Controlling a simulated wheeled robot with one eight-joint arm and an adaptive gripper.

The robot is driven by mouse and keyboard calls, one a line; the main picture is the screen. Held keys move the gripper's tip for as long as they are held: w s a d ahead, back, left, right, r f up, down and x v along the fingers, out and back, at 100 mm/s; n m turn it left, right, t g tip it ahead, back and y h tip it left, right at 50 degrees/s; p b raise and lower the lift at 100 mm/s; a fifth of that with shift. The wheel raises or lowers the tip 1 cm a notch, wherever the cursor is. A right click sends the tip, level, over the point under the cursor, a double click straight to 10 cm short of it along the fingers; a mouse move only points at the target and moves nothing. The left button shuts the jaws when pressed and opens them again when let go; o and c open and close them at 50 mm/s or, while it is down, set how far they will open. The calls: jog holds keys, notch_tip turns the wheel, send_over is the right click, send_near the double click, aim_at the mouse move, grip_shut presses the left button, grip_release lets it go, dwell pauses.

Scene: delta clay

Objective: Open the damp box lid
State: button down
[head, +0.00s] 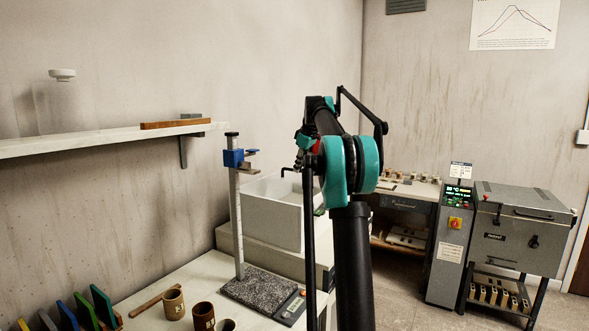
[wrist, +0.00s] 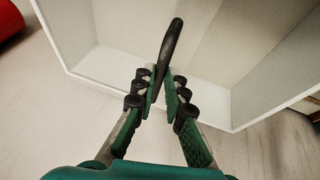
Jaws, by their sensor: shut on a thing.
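A pale box (head: 272,218), which looks like the damp box, stands on a grey block by the left wall, partly hidden behind my arm in the head view. In the wrist view its white rim and inner walls (wrist: 95,72) fill the upper middle. A dark, rounded handle-like bar (wrist: 173,42) rises between my fingertips. My gripper (wrist: 162,88) is shut on this bar, with green pads on both sides of it. I cannot make out a separate lid surface or where the bar joins the box. My arm hides most of the gripper in the head view.
A stand with a blue clamp (head: 234,158) rises just left of the box. Brown cups (head: 204,315) stand on the white table in front. A shelf (head: 100,139) juts from the left wall. A grey kiln-like machine (head: 518,232) stands far right. A red object (wrist: 10,22) shows in the wrist view's corner.

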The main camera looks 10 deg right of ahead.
jog(key=shift+w+d, duration=0.1)
dwell(0.3)
jog(key=c, duration=1.6)
grip_release()
jog(key=shift+r, duration=0.1)
jog(key=v, duration=1.1)
jog(key=shift+s+r, duration=0.25)
jog(key=shift+r, duration=0.1)
